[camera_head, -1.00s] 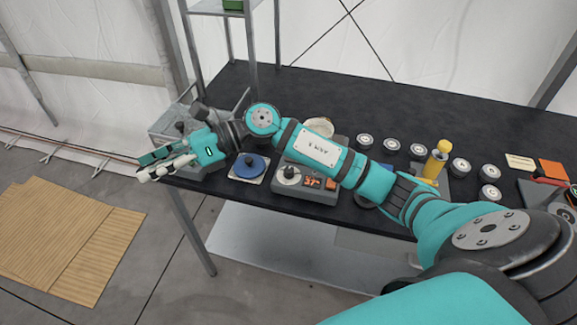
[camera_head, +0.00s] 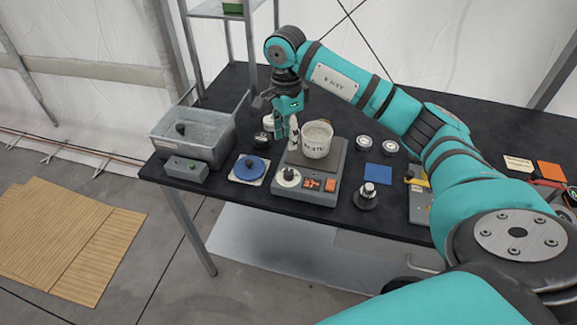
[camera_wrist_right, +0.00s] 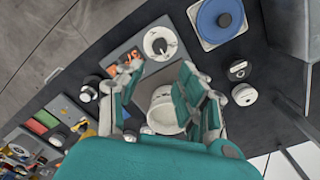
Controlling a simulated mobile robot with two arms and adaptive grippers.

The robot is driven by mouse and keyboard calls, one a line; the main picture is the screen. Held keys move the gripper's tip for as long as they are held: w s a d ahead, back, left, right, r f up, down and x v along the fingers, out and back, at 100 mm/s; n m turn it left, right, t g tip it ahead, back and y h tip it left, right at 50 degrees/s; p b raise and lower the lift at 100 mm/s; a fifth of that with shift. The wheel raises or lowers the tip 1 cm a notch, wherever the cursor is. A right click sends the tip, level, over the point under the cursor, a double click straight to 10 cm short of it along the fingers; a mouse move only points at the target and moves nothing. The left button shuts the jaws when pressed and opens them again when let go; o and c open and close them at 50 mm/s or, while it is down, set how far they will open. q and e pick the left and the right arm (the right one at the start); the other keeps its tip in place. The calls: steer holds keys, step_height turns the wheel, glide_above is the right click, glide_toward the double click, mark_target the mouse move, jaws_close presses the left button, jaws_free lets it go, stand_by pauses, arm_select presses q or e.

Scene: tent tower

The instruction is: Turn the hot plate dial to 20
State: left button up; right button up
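The hot plate (camera_head: 330,187) is a grey box near the table's front edge, with a white round dial (camera_head: 288,178) at its front left and orange markings beside it. The dial also shows in the right wrist view (camera_wrist_right: 160,43), with a dark pointer mark; its setting is too small to read. A white labelled pot (camera_head: 317,140) stands on the plate's dark top. My right gripper (camera_head: 285,138) points down behind the dial, left of the pot. In the wrist view its fingers (camera_wrist_right: 158,74) are apart, empty and clear of the dial. My left gripper is not in view.
A blue disc on a white base (camera_head: 250,168) sits left of the hot plate. A grey basin (camera_head: 187,140) and small grey box (camera_head: 185,168) stand further left. A blue square (camera_head: 378,173), a dark-based knob (camera_head: 367,197) and round weights lie right.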

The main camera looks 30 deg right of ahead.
mark_target(288, 171)
steer(key=f+p, duration=0.1)
steer(key=f, duration=0.3)
steer(key=f+p, duration=0.1)
steer(key=f, duration=0.7)
steer(key=shift+s+p, duration=0.25)
steer(key=shift+p, duration=0.15)
steer(key=shift+r, duration=0.1)
jaws_close()
